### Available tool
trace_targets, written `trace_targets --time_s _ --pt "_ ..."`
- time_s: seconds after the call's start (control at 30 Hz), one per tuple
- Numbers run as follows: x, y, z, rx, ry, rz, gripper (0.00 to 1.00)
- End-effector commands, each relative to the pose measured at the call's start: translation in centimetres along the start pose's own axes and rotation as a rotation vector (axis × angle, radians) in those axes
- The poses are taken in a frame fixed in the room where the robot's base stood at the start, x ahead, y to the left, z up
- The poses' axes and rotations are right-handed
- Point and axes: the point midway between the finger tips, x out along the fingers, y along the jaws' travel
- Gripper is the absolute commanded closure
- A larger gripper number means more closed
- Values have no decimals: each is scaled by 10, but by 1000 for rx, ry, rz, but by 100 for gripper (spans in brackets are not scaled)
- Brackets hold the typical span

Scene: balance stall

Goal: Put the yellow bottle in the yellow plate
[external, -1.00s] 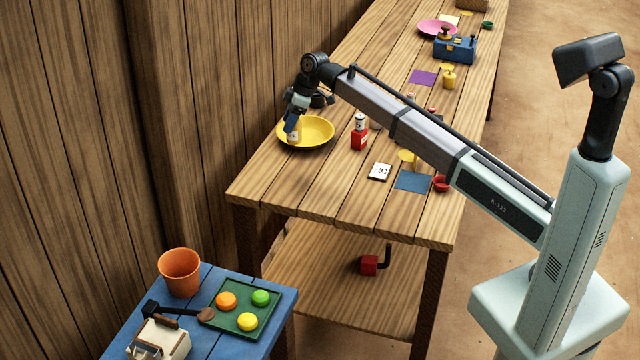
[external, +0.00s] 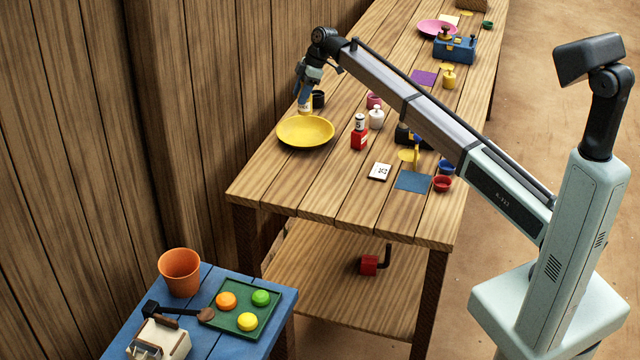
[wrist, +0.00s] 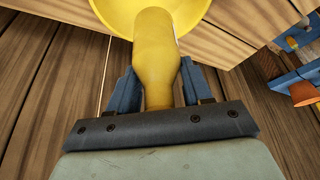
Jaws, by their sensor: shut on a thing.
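The yellow plate (external: 305,131) lies on the long wooden table, near its left edge. My gripper (external: 306,92) is above the plate's far rim and shut on the yellow bottle (external: 305,105). The bottle is mostly hidden by the fingers in the external view, and its lower end shows just over the rim. I cannot tell whether it touches the plate. In the wrist view the bottle (wrist: 155,48) sits between the blue fingers of my gripper (wrist: 158,85), with the yellow plate (wrist: 112,12) beyond it.
A black cup (external: 318,99) stands close behind the plate. A red-based bottle (external: 359,133), a white bottle (external: 376,118) and a pink cup (external: 374,101) stand to the right. A wooden wall (external: 215,90) rises left of the table. Bare boards lie in front of the plate.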

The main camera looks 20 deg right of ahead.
Motion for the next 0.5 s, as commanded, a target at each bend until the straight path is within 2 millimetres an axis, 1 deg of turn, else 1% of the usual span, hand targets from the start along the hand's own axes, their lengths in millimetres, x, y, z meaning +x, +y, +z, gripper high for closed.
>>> trace_targets --time_s 0.17,0.33,0.5 --pt "18 -1 8 -6 -1 -1 90" --pt "44 -1 18 -6 -1 -1 90" --pt "58 0 24 -6 0 1 90"
